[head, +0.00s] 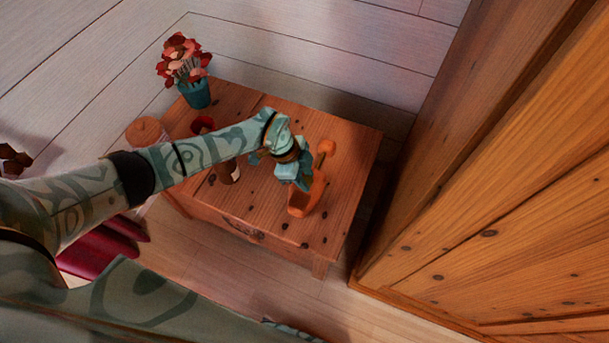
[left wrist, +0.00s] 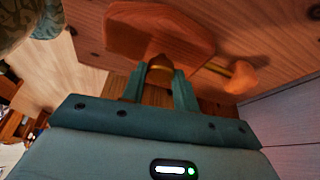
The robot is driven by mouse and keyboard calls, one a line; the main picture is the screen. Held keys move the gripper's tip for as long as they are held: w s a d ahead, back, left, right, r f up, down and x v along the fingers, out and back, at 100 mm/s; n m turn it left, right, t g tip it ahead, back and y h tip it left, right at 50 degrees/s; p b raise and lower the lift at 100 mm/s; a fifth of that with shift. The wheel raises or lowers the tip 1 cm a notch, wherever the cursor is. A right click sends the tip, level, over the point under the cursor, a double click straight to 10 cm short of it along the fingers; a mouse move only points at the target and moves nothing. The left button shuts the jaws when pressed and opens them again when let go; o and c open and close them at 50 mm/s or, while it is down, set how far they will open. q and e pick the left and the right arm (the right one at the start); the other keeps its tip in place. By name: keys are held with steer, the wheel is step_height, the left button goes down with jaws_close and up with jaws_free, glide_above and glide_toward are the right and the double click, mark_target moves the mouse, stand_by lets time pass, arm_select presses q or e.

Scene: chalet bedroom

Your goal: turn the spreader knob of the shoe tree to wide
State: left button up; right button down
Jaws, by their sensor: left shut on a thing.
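The orange shoe tree (head: 306,203) lies on the wooden table (head: 345,150), its rounded heel end (head: 326,147) toward the back. It also shows in the left wrist view, with its broad body (left wrist: 155,30) at the top and the heel end (left wrist: 240,78) to the right. My left gripper (head: 294,184) is over the shoe tree and hides part of it. In the left wrist view its two fingers (left wrist: 160,88) are shut on the brownish spreader knob (left wrist: 160,70), one on each side. The knob's setting cannot be read. My right gripper is not in view.
A teal vase of red flowers (head: 196,93), a red cup (head: 203,125) and a dark bottle with a pale label (head: 229,173) stand on the table left of the shoe tree. A large wooden cabinet (head: 480,200) rises close on the right.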

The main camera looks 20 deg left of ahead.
arm_select(q)
steer(key=m+g, duration=0.1)
steer(key=m, duration=0.1)
steer(key=shift+w+m, duration=0.15)
steer(key=shift+m, duration=0.25)
steer(key=m+g, duration=0.1)
steer(key=m, duration=0.2)
steer(key=shift+w+m, duration=0.1)
steer(key=shift+m, duration=0.2)
steer(key=shift+f+m+g+y+b, duration=0.1)
steer(key=shift+m+g+y+b, duration=0.35)
steer(key=shift+m, duration=0.45)
steer(key=m+g+b, duration=0.1)
steer(key=m, duration=0.1)
steer(key=shift+d+m+y, duration=0.1)
steer(key=shift+m+y, duration=0.15)
steer(key=shift+m, duration=0.05)
steer(key=shift+w+m+g+y+b, duration=0.1)
steer(key=shift+m+g+y+b, duration=0.25)
steer(key=shift+m, duration=0.85)
steer(key=shift+d+m+y+b, duration=0.1)
steer(key=shift+m+y+b, duration=0.25)
steer(key=shift+m, duration=0.75)
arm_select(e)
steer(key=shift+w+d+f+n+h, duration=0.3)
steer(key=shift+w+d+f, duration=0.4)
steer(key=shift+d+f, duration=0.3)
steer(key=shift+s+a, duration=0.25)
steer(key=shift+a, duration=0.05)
